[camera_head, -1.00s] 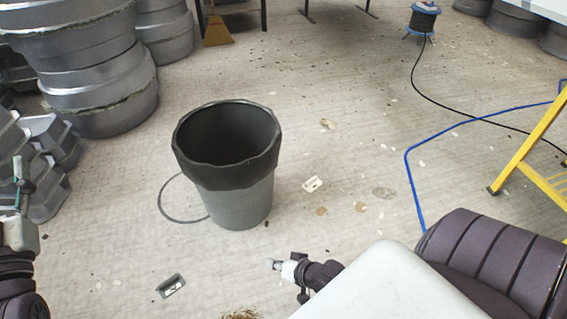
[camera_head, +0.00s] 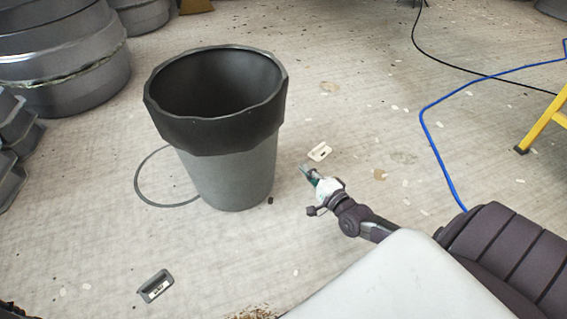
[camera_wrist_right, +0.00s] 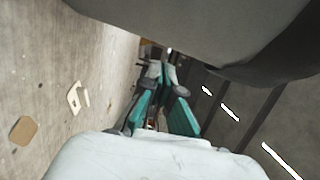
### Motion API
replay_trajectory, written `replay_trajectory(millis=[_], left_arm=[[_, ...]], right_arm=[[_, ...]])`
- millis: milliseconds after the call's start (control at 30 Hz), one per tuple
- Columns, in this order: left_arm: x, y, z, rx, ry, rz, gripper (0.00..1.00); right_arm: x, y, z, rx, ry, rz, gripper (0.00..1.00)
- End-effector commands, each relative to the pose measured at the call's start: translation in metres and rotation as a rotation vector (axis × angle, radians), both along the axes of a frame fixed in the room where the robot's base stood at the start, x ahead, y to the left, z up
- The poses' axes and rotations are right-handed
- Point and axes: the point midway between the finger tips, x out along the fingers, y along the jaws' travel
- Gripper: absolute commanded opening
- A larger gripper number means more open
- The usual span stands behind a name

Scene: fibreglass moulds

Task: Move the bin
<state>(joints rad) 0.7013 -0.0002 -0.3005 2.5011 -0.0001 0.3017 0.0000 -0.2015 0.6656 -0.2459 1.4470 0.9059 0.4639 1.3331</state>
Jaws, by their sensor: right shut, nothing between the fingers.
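The bin (camera_head: 232,180) is a grey tapered bucket with a black liner folded over its rim. It stands upright on the floor, left of centre in the head view, and looks empty. My right gripper (camera_head: 306,171) is shut and empty, to the right of the bin and apart from it in the head view. In the right wrist view the gripper (camera_wrist_right: 160,75) points forward, and the large grey bin wall (camera_wrist_right: 200,30) fills the top. My left gripper is not in view.
A thin dark ring (camera_head: 140,185) lies on the floor left of the bin. A small grey tray-like piece (camera_head: 156,286) lies at the front. A blue hose (camera_head: 430,140) and a yellow ladder leg (camera_head: 545,125) are at right. Grey moulds (camera_head: 65,60) stand at back left.

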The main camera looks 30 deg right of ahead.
Motion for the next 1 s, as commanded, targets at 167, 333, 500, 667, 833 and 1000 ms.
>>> replay_trajectory(millis=[167, 333, 500, 667, 833, 1000], left_arm=[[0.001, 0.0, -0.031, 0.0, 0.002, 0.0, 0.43], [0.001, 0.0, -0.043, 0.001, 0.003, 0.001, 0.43], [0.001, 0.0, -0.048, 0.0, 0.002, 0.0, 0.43], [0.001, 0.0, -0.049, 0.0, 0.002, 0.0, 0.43], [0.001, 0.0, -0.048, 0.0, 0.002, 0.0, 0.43], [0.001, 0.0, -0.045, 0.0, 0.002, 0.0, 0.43]], right_arm=[[0.041, 0.001, -0.005, 0.001, -0.005, -0.001, 0.0], [0.063, 0.015, -0.004, 0.005, -0.003, 0.0, 0.0], [0.075, 0.027, -0.001, 0.002, -0.002, 0.0, 0.0], [0.077, 0.029, 0.0, -0.001, 0.0, 0.0, 0.0], [0.077, 0.029, 0.0, -0.002, 0.001, 0.0, 0.0], [0.076, 0.032, 0.001, -0.001, 0.001, 0.001, 0.0]])
